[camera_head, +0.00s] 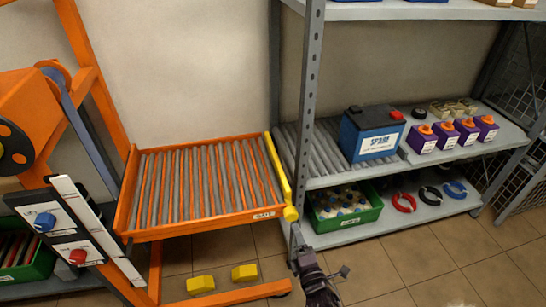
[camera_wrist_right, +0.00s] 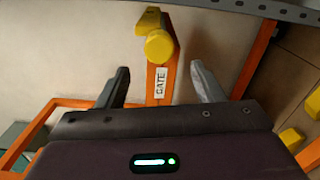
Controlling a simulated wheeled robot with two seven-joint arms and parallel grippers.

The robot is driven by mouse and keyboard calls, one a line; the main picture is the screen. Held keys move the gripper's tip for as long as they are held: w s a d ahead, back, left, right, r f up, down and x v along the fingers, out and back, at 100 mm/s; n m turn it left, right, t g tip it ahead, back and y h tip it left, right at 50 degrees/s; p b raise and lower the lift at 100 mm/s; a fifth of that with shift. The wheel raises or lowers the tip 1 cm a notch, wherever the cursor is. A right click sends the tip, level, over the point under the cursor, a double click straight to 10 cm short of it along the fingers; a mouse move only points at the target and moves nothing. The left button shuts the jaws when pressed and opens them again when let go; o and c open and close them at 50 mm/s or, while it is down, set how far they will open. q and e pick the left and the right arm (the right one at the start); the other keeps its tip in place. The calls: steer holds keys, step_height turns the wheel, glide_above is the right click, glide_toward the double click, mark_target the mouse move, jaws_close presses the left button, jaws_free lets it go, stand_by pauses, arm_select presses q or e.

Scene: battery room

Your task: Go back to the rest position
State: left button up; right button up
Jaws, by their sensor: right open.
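My right gripper (camera_head: 297,240) reaches up from the bottom of the head view, just below the yellow end of the gate (camera_head: 279,172) on the orange roller cart. In the right wrist view my right gripper (camera_wrist_right: 162,78) is open, its two dark fingers apart with nothing pinched. The gate's yellow knob (camera_wrist_right: 159,46) and the orange part with the GATE label (camera_wrist_right: 160,84) show between the fingers, with gaps on both sides. I cannot tell how far beyond the fingertips they are. My left gripper is not in view.
The roller cart (camera_head: 132,215) has an empty roller bed. A grey shelf (camera_head: 310,80) stands to its right, holding a blue battery (camera_head: 371,133), purple boxes (camera_head: 455,133) and a green crate (camera_head: 345,223). Yellow blocks (camera_head: 200,285) show low by the cart. Tiled floor (camera_head: 420,265) is open at right.

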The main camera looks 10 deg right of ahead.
steer(key=shift+f, duration=0.1)
steer(key=s+d+f+m+g+h+p, duration=0.1)
steer(key=s+d+f+m+g+p, duration=0.25)
steer(key=s+f, duration=0.4)
steer(key=s+d+f+m+g+h+p, duration=0.1)
steer(key=s+d+f+m+g+p, duration=0.2)
steer(key=s+f+m+g, duration=0.45)
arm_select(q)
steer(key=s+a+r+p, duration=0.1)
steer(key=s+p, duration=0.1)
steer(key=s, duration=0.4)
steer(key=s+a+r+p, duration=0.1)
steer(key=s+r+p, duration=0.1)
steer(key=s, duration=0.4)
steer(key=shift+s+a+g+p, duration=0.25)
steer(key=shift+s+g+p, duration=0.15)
arm_select(e)
steer(key=s+f+m+g, duration=0.3)
steer(key=s+f, duration=0.2)
steer(key=s, duration=0.8)
steer(key=s+f+m+g+y, duration=0.1)
steer(key=s+f+m+g, duration=0.2)
steer(key=s, duration=1.1)
steer(key=shift+a+f+m, duration=0.45)
steer(key=shift+f+m, duration=0.05)
steer(key=shift+f, duration=0.4)
steer(key=shift+w, duration=0.1)
